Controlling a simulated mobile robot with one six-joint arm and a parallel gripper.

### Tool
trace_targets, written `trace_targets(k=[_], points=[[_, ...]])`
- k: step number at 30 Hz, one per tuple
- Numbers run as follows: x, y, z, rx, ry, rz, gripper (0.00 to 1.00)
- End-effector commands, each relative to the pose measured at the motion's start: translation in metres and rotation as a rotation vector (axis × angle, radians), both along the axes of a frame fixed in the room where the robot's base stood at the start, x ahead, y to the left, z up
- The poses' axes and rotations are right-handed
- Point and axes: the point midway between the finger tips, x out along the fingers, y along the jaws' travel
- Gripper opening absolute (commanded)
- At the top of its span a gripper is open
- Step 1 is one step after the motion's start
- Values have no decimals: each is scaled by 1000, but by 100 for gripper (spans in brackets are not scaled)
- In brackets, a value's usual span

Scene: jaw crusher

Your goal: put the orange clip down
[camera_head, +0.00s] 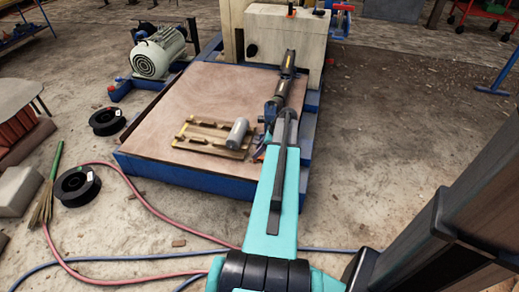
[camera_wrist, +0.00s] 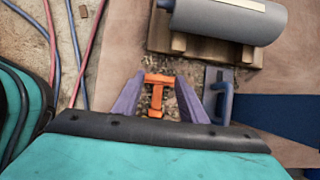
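The orange clip (camera_wrist: 156,92) is a small I-shaped piece between the fingertips of my gripper (camera_wrist: 160,84) in the wrist view. Its wide end spans the gap and appears to touch both purple-grey fingers. In the head view my gripper (camera_head: 260,152) hangs at the near right of the wooden pallet, partly hidden by my arm; a speck of orange shows there. I cannot tell how high the clip is above the surface below it.
The pallet (camera_head: 190,143) carries a grey cylinder (camera_head: 237,133), which also shows in the wrist view (camera_wrist: 230,18). A blue handle (camera_wrist: 224,98) is close right of my gripper. The brown platform (camera_head: 190,95) has clear room behind the pallet. Red hoses (camera_head: 140,200) lie on the floor.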

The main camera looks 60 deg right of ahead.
Motion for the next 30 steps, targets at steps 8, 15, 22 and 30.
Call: trace_targets(k=[8, 15, 22, 30], points=[[-8, -2, 19, -1, 0, 0, 38], [-25, -8, 52, 0, 0, -1, 38], [-42, -13, 84, -1, 0, -2, 38], [-54, -17, 105, 0, 0, -1, 38]])
